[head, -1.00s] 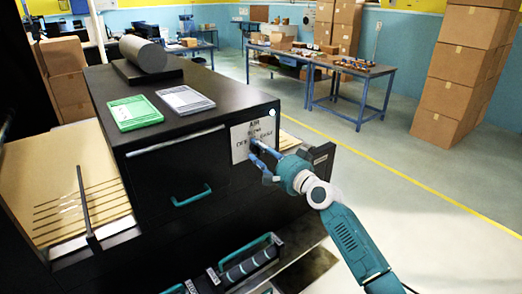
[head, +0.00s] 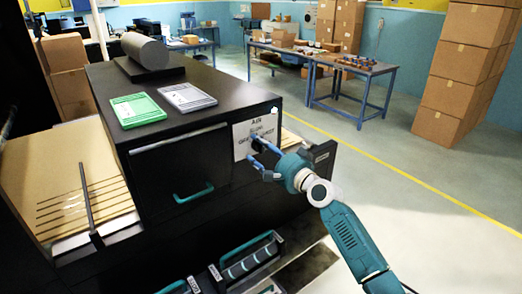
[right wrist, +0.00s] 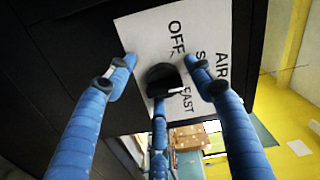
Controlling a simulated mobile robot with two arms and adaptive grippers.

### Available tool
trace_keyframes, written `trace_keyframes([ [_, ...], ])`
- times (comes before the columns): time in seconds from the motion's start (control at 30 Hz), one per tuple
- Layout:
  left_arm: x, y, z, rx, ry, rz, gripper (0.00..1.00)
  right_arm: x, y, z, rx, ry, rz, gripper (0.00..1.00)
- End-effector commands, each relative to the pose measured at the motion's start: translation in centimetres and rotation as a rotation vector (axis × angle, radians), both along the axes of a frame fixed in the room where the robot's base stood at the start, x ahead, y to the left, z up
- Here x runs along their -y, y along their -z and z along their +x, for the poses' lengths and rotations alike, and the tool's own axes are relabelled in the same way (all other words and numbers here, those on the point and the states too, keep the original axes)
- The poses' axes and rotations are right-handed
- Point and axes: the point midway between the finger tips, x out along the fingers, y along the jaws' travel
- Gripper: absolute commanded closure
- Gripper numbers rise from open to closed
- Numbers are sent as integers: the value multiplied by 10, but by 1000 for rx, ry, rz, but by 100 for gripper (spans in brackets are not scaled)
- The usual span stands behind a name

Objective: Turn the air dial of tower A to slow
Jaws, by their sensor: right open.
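The air panel (head: 243,151) is a white plate with dark lettering on the end of the black cabinet. In the right wrist view the panel (right wrist: 140,35) shows AIR, OFF and FAST, with another word partly covered by a finger. The black air dial (right wrist: 163,78) sits between the fingers of my right gripper (right wrist: 161,70). My right gripper (head: 262,149) is open at the panel in the head view, its blue fingers apart around the dial. I cannot tell whether they touch it, nor which word the dial points to. My left gripper is not in view.
A green pad (head: 137,110), a grey pad (head: 187,97) and a grey roll (head: 145,52) lie on the cabinet top. A teal handle (head: 194,193) juts from the cabinet front. Open floor lies to the right, with stacked cartons (head: 465,75) and a blue-legged table (head: 350,72) beyond.

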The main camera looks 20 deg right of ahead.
Motion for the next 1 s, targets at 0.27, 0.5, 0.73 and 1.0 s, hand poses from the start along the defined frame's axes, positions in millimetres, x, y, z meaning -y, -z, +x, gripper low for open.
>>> trace_keyframes([
  [0.27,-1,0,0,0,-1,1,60,7,0,-16,3,3,-2,47],
  [0.5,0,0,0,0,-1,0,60,24,1,-65,-1,1,-3,47],
  [0.73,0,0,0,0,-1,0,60,36,1,-101,-1,0,-3,47],
  [1.0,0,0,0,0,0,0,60,40,-1,-113,0,-1,-1,47],
])
